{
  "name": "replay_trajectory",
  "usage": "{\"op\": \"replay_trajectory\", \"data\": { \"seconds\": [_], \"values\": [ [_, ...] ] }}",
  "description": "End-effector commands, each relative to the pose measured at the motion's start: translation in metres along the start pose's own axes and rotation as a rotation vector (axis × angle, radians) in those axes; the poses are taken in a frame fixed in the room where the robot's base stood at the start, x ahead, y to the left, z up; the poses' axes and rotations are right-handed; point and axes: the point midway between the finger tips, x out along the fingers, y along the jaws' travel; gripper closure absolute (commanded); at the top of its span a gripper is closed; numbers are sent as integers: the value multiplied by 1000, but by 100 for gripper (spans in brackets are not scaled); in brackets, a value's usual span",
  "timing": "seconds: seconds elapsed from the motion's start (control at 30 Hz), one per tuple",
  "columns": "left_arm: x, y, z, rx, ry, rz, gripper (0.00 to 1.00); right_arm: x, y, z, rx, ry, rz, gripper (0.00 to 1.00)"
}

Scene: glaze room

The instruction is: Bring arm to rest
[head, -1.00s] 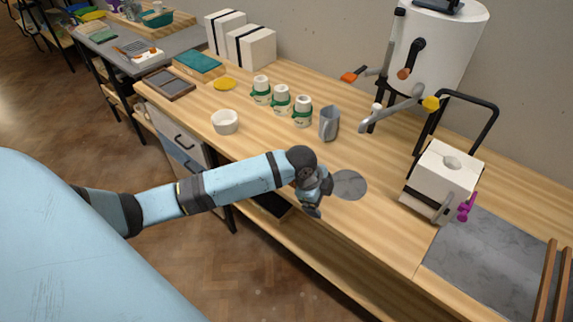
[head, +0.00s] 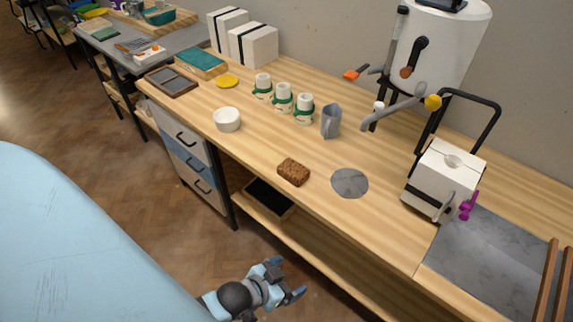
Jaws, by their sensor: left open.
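My left gripper (head: 287,279) is in the lower middle of the head view, in front of the wooden bench (head: 300,216) and over the floor side. Its two fingers are spread apart with nothing between them. The left arm is drawn back close to my light blue body, and most of it is hidden or out of the picture. My right gripper is not in view.
On the bench are a brown sponge-like block (head: 293,172), a grey disc (head: 349,183), a white bowl (head: 227,119), a grey jug (head: 331,121) and a white box-shaped device (head: 443,178). A lower shelf holds a dark tray (head: 268,197). Open floor (head: 150,205) lies left.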

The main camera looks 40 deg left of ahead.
Motion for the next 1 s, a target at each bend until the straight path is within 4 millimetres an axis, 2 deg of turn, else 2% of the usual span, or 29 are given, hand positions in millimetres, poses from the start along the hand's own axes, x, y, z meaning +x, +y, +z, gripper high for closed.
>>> {"op": "replay_trajectory", "data": {
  "seconds": [0.13, 0.23, 0.5, 0.6, 1.0],
  "values": [
    [-1, 0, -2, 1, -1, 1, 10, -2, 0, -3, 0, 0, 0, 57],
    [-8, 0, -13, 1, -2, 1, 10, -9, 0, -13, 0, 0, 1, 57],
    [-44, -1, -67, 1, -1, -5, 10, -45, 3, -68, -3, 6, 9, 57],
    [-51, -1, -76, 2, 2, -8, 10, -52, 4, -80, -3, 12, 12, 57],
    [-48, -2, -69, 2, -5, -9, 10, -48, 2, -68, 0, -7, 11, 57]
  ]
}}
